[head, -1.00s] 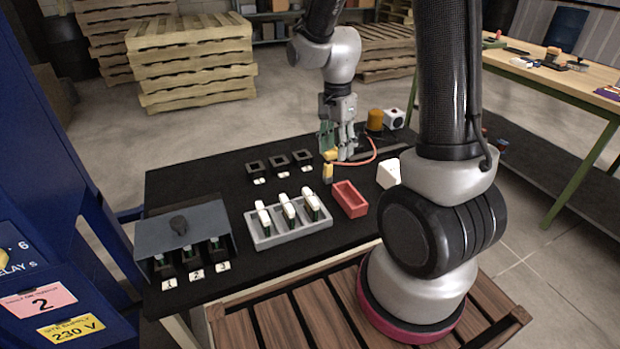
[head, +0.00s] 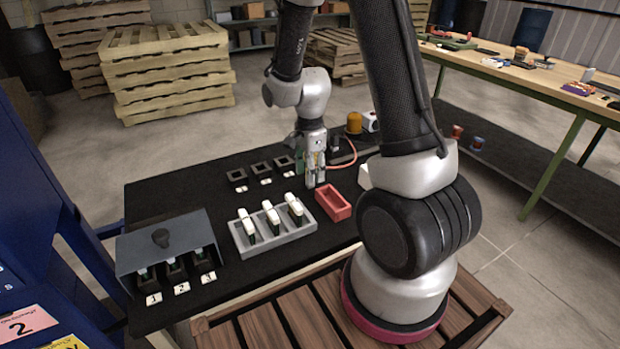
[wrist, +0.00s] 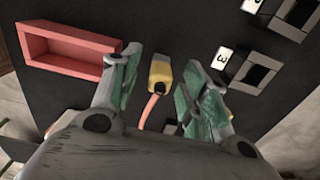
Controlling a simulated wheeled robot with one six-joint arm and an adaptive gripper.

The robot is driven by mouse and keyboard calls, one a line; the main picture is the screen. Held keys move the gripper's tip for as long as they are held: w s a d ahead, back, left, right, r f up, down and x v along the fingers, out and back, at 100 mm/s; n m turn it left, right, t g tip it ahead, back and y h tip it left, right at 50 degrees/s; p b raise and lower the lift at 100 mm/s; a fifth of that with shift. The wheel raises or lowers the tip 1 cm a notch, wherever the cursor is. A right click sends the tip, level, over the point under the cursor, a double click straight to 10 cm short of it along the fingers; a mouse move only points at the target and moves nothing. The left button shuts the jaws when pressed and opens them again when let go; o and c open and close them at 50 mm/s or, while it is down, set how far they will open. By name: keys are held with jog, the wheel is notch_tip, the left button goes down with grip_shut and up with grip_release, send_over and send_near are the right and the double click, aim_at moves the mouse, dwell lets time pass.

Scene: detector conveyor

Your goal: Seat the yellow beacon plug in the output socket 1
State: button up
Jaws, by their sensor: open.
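The yellow beacon plug (wrist: 160,75) is between my gripper's fingers in the wrist view, with gaps on both sides. A red cable (wrist: 150,108) runs from it. My gripper (wrist: 161,82) is open, and in the head view my gripper (head: 315,182) is low over the black table and mostly hides the plug. Three black square sockets stand in a row to its left: the leftmost socket (head: 237,177), the middle socket (head: 261,170) and the right socket (head: 284,163). In the wrist view the nearest socket (wrist: 258,74) bears the label 3; label 1 is too small to read on this row.
A red tray (head: 341,203) lies right of my gripper. A grey rack (head: 275,245) holds white-topped modules. A grey hooded box (head: 165,255) covers bays labelled 1, 2, 3. The orange beacon (head: 354,123) stands behind. Bare table lies between sockets and rack.

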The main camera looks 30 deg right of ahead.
grip_shut()
dwell(0.3)
